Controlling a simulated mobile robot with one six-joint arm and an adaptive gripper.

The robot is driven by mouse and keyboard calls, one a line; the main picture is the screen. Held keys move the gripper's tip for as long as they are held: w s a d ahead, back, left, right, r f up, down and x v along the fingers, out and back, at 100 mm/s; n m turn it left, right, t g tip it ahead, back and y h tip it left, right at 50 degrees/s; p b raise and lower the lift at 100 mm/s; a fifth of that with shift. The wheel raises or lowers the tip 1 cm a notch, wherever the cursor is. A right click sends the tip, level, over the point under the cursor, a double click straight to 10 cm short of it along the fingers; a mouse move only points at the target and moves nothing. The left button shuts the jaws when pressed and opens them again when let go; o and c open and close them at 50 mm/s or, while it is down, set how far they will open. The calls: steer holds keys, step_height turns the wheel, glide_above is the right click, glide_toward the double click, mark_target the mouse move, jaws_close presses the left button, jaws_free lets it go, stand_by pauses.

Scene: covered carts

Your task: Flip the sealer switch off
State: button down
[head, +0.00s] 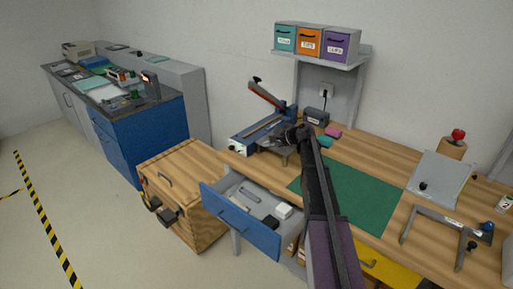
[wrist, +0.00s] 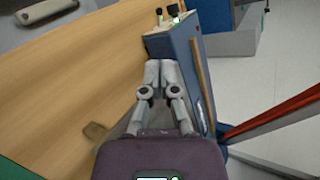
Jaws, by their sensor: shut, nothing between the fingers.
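The sealer (head: 262,133) is a blue bench machine at the back left of the wooden table, with its red-and-grey lever arm (head: 266,95) raised. Its pale control panel (head: 238,150) faces the table's left end. In the wrist view the sealer's blue body (wrist: 182,55) stands just ahead and to the right. Small dark controls (wrist: 158,14) and a green light (wrist: 176,18) show at its far end; which control is the switch, and its position, I cannot tell. My gripper (wrist: 160,66) is shut and empty, its fingertips close beside the blue body; contact is unclear.
An open blue drawer (head: 240,222) juts out below the table, beside a wooden crate (head: 183,185). A green mat (head: 362,195) lies to the right. A small dark box (head: 316,115) and pink and teal blocks (head: 333,132) sit behind my gripper.

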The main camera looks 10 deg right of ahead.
steer(key=b+x, duration=0.7)
steer(key=x, duration=0.6)
steer(key=shift+w+a+f, duration=0.2)
steer(key=shift+a, duration=0.05)
